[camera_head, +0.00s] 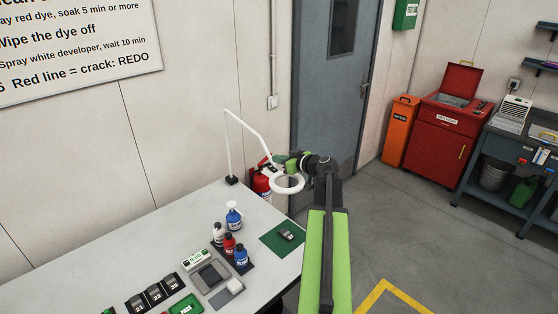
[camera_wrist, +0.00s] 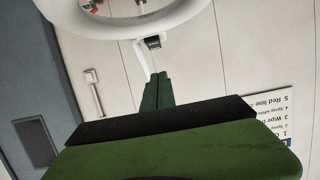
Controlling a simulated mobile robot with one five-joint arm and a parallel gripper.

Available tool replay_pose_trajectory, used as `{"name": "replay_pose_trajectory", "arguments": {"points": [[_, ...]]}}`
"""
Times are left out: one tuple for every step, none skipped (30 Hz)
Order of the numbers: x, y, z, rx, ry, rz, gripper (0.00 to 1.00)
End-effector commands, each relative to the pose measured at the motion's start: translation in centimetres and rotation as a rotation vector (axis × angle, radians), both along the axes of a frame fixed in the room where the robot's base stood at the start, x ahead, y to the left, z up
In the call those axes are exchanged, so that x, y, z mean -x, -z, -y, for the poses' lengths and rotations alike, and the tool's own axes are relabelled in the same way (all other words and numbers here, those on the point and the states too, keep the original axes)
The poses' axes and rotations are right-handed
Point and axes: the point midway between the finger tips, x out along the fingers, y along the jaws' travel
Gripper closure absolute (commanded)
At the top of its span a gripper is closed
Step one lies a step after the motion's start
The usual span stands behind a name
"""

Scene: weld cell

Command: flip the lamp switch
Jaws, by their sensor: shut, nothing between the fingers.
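The magnifier lamp stands at the far end of the bench, with a white post, a bent arm and a white ring head (camera_head: 288,184). In the wrist view the ring head (camera_wrist: 150,24) crosses the top. A small dark block (camera_wrist: 153,42) shows by its rim; I cannot tell whether it is the switch. My gripper (camera_head: 279,159) is just behind and above the ring head in the head view. In the wrist view its green fingers (camera_wrist: 156,82) are together and empty, pointing towards the ring. A gap from the dark block shows in the picture.
The grey bench (camera_head: 190,228) holds bottles (camera_head: 229,244), a small meter (camera_head: 197,258) and a green mat (camera_head: 276,240). A red extinguisher (camera_head: 261,181) is behind the lamp. A red cabinet (camera_head: 440,140) and an orange bin (camera_head: 400,130) stand at the right. The floor between is clear.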

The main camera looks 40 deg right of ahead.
Motion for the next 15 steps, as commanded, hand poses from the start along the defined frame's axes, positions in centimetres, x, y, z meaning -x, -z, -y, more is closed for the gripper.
{"name": "replay_pose_trajectory", "arguments": {"points": [[0.1,-2.4,-0.1,0.000,0.000,0.000,1.00],[0.4,-2.8,-0.1,0.000,0.000,0.000,1.00],[1.9,-1.9,-0.1,0.001,0.005,0.000,1.00],[2.7,-1.8,-0.1,0.001,0.005,0.000,1.00],[3.5,-1.9,-0.2,0.000,0.004,0.000,1.00],[4.5,-2.0,-0.1,0.001,0.006,0.000,1.00],[5.2,-2.1,-0.2,0.000,0.004,0.000,1.00],[5.9,-2.1,-0.2,-0.001,0.004,0.000,1.00],[6.7,-2.2,-0.1,0.000,0.005,0.001,1.00],[7.2,-2.2,-0.2,-0.001,0.004,0.001,1.00],[7.8,-2.3,-0.2,-0.001,0.003,0.000,1.00],[8.4,-2.3,-0.2,0.000,0.004,0.000,1.00],[8.8,-2.4,-0.2,0.000,0.004,0.000,1.00],[9.1,-2.4,-0.2,0.001,0.003,0.000,1.00],[9.5,-2.4,-0.2,0.001,0.002,0.000,1.00]]}}
